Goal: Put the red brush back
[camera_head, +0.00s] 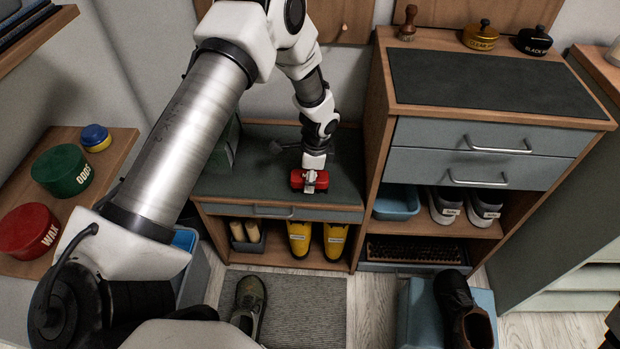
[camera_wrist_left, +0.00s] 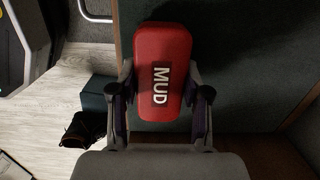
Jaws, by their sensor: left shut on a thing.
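The red brush (camera_head: 301,180) has a red back and shows the word MUD in the left wrist view (camera_wrist_left: 164,50). My left gripper (camera_head: 313,176) is shut on the brush, with one finger on each long side of it in the left wrist view (camera_wrist_left: 160,100). The brush is at the front part of the low bench's dark top (camera_head: 245,186). I cannot tell whether it touches the top or is just above it. The brush's underside is hidden. My right gripper is not in view.
A taller cabinet (camera_head: 480,85) with two drawers stands right of the bench. Its lower shelf holds a blue tub (camera_head: 396,203) and grey shoes. Yellow boots (camera_head: 299,238) stand under the bench. A side shelf at left holds a green tin (camera_head: 62,171) and red tin (camera_head: 28,231).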

